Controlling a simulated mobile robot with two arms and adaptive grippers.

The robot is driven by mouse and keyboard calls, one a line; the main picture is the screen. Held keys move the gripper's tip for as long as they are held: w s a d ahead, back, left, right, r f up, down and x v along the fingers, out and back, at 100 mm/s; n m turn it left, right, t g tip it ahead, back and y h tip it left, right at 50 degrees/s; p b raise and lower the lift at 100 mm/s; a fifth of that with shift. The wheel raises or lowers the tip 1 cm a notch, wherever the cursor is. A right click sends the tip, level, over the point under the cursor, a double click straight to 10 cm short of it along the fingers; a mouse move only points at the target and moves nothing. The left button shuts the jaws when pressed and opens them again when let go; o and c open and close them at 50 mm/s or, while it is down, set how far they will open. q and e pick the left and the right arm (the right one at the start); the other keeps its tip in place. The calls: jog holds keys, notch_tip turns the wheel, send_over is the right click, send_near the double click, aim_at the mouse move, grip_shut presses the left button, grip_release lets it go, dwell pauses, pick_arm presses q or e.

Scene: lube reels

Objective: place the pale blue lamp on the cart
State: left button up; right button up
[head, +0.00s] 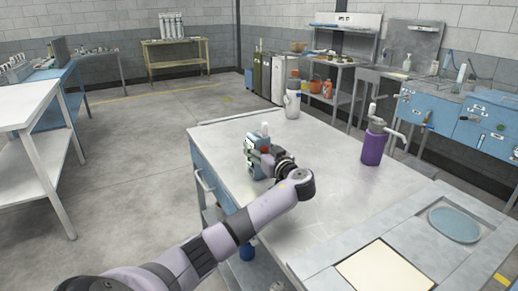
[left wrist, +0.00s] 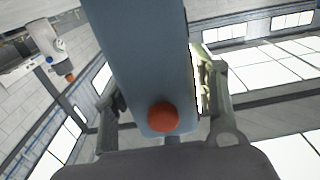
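The pale blue lamp (left wrist: 140,60) fills the middle of the left wrist view as a long flat-sided body with a round orange-red knob. My left gripper (head: 258,158) is around it, with one finger on each side, and appears shut on it. In the head view the lamp (head: 251,145) is mostly hidden by the gripper. Both are at the left part of the metal-topped cart (head: 310,190), which has blue sides and a handle. I cannot tell whether the lamp touches the top. My right gripper is not in view.
A white bottle with an orange cap (head: 292,100) stands at the cart's far edge. A purple pump bottle (head: 374,145) stands on the right. The middle of the top is clear. A grey panel with a cream sheet (head: 384,272) and a round blue inset (head: 454,225) is in front.

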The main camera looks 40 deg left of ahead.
aim_at(265, 153)
pick_arm(q)
jog(key=shift+o, duration=1.3)
jog(key=shift+r, duration=0.15)
jog(key=shift+d, duration=0.4)
jog(key=v, duration=0.6)
jog(key=shift+s+d, duration=0.2)
jog(key=shift+d, duration=0.15)
